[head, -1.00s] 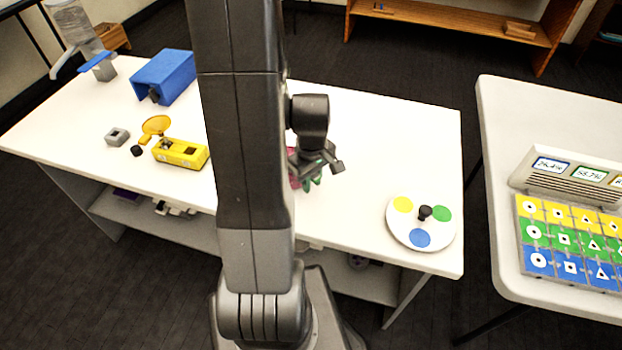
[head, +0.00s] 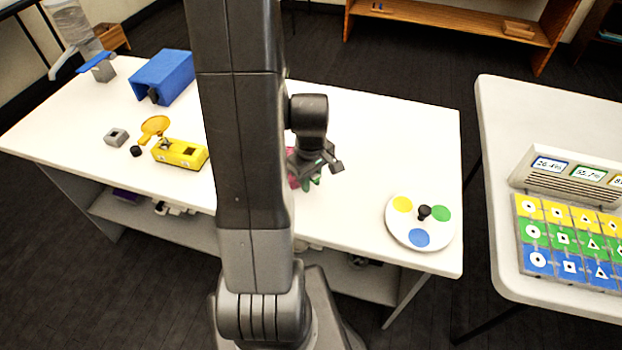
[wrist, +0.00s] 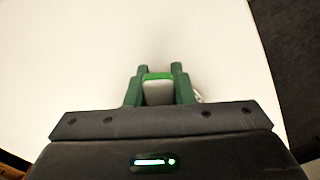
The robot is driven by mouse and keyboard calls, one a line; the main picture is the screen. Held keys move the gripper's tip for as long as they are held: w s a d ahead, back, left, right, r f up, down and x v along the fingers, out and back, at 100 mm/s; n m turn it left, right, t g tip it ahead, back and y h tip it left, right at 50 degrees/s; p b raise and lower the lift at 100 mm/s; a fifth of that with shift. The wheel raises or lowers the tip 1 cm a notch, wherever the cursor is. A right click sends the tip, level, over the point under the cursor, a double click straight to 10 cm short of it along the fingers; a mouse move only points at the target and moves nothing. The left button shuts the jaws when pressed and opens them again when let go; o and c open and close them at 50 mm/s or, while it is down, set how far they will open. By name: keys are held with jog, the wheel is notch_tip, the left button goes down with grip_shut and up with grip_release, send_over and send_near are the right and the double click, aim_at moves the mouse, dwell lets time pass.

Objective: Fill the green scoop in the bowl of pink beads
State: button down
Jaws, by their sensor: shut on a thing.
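My gripper (head: 315,165) is low over the middle of the white table, partly behind my own arm in the head view. In the wrist view, its green fingers (wrist: 159,72) are closed on a piece with a bright green edge and a pale grey face, which I take to be the green scoop (wrist: 165,77). A bit of green shows under the gripper in the head view. A small patch of pink, likely the bowl of pink beads (head: 293,182), shows beside it at the left. Most of the bowl is hidden behind my arm. The scoop's cup and its contents cannot be seen.
A round white plate (head: 408,237) with coloured spots and a black knob stands at the table's right. A yellow box (head: 180,153), an orange piece (head: 154,125) and a blue box (head: 163,77) are at the left. A second table (head: 540,100) holds coloured tiles.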

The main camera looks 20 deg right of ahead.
jog(key=shift+r, duration=0.15)
jog(key=shift+r+p, duration=3.35)
jog(key=shift+r, duration=0.8)
